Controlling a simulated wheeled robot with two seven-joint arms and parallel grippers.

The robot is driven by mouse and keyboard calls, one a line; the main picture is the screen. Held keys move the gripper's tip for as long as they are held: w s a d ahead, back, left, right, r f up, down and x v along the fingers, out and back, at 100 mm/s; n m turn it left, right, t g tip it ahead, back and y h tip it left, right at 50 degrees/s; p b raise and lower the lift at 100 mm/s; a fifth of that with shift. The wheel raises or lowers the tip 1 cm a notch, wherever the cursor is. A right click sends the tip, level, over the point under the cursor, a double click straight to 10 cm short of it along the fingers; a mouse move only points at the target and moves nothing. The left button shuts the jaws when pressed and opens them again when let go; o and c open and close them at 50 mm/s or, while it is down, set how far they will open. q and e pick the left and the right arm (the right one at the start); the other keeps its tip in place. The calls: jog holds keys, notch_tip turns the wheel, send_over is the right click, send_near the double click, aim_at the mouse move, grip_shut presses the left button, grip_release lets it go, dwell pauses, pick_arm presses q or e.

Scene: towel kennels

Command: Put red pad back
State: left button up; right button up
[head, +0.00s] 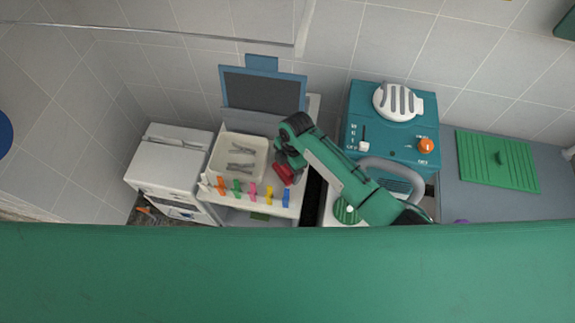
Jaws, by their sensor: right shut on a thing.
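The red pad (284,174) is at the right side of the small white table, just below the end of my right arm. My right gripper (287,163) is shut on the red pad; its fingertips are mostly hidden by the wrist. I cannot tell whether the pad touches the table top. My left gripper is not in view.
A cream tray (214,163) with grey tongs-like items (241,157) lies beside the pad. Several coloured clips (252,190) line the table's front edge. A blue-framed dark board (262,91) stands behind. A teal machine (378,133) stands right of my arm. A white cabinet (165,170) is at left.

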jog(key=o, duration=0.8)
jog(key=r, duration=0.4)
jog(key=d+r+b, duration=0.1)
jog(key=r, duration=0.3)
jog(key=w+r, duration=0.1)
jog(key=r, duration=0.3)
jog(key=shift+d, duration=0.2)
